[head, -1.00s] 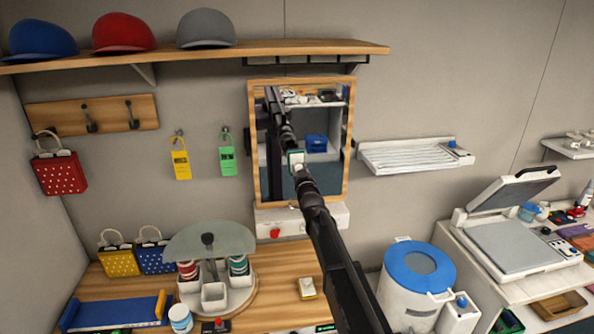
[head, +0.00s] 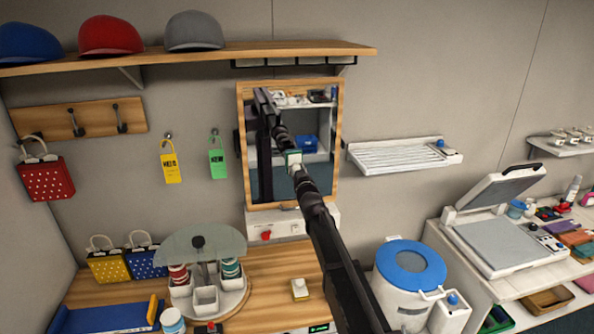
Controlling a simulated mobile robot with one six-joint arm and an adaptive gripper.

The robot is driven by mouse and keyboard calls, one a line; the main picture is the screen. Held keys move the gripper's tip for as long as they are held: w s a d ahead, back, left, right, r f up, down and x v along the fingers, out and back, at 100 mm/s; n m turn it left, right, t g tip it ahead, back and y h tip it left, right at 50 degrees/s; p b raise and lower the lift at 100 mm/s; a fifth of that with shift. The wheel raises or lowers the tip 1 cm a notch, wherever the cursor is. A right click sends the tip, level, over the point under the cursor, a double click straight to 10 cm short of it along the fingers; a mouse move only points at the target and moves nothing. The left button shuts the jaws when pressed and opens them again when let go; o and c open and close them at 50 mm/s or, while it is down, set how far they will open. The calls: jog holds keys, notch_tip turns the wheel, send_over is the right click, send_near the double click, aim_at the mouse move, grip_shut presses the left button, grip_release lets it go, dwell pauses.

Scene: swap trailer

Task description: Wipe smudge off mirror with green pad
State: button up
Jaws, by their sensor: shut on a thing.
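The mirror hangs on the back wall in a wooden frame (head: 241,140), and its glass (head: 323,180) reflects my arm and shelves. My gripper (head: 297,170) is at the middle of the glass, seen from behind along my arm. It is shut on the green pad (head: 292,158), a small piece with a pale face and green edges at the gripper's tip. The pad is at or very near the glass; I cannot tell if it touches. No smudge can be made out; my arm hides part of the lower glass.
A shelf with caps (head: 195,31) runs above the mirror. A white rack (head: 400,156) is on the right, key tags (head: 217,162) on the left. Below are a wooden counter (head: 265,265) with a round carousel (head: 205,245) and a white blue-lidded drum (head: 410,265).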

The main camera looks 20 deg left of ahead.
jog(key=shift+w+d, duration=0.5)
jog(key=shift+d, duration=0.3)
jog(key=shift+w+d, duration=0.5)
jog(key=shift+d, duration=0.25)
jog(key=shift+d, duration=0.1)
jog(key=shift+w+d, duration=0.55)
jog(key=shift+d, duration=0.25)
jog(key=shift+w+d, duration=0.5)
jog(key=shift+d, duration=0.3)
jog(key=shift+s+a, duration=0.1)
jog(key=shift+s+a, duration=0.45)
jog(key=shift+a, duration=0.4)
jog(key=shift+s+a, duration=0.45)
jog(key=shift+a, duration=0.35)
jog(key=shift+s+a, duration=0.1)
jog(key=shift+s+a, duration=0.5)
jog(key=shift+a, duration=0.3)
jog(key=shift+s+a, duration=0.5)
jog(key=shift+a, duration=0.3)
jog(key=shift+a, duration=0.1)
